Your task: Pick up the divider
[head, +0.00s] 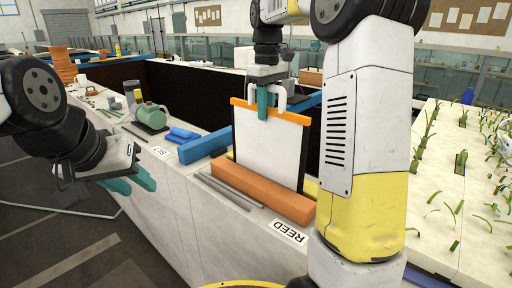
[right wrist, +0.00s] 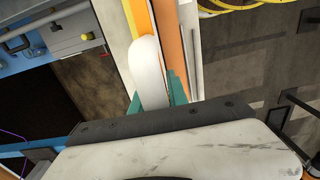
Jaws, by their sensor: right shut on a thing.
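The divider (head: 268,150) is a white panel with dark side edges and an orange top strip. It stands upright behind an orange block on the pale ledge. My right gripper (head: 263,104) is above it, with teal fingers shut on its white handle. In the right wrist view the white handle (right wrist: 149,68) of the divider lies between the teal fingers, beside the orange strip. The divider's lower edge is hidden behind the orange block. My left gripper (head: 133,182) is open and empty, off the ledge at the left.
The orange block (head: 262,191) lies in front of the divider, near a REED label (head: 289,232) and grey rods. Green plants (head: 435,190) stand on a pale surface at the right.

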